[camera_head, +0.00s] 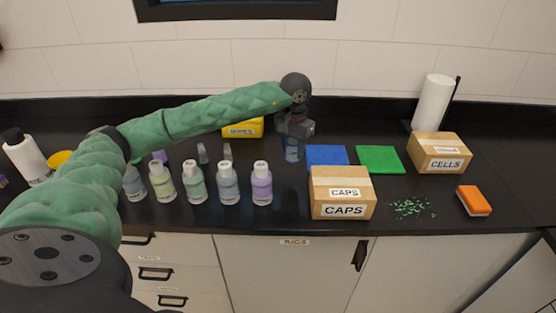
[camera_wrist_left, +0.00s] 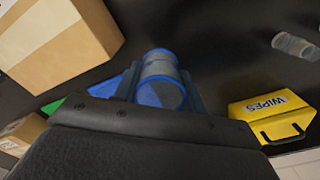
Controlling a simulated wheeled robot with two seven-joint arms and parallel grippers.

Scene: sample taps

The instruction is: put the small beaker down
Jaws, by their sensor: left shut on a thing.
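The small beaker (camera_head: 292,153) is a clear, bluish vessel, seen just left of the blue mat (camera_head: 327,156) in the head view. My left gripper (camera_head: 294,138) is shut on it from above and hides its upper part. In the left wrist view the beaker (camera_wrist_left: 160,78) sits between the two fingers of my left gripper (camera_wrist_left: 161,92). I cannot tell whether its base touches the black counter. My right gripper is not in view.
A CAPS box (camera_head: 342,194) stands in front of the blue mat. A green mat (camera_head: 379,159), CELLS box (camera_head: 438,153) and orange sponge (camera_head: 474,201) are to the right. Several bottles (camera_head: 228,184) stand left. A yellow WIPES container (camera_head: 243,129) is behind my arm.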

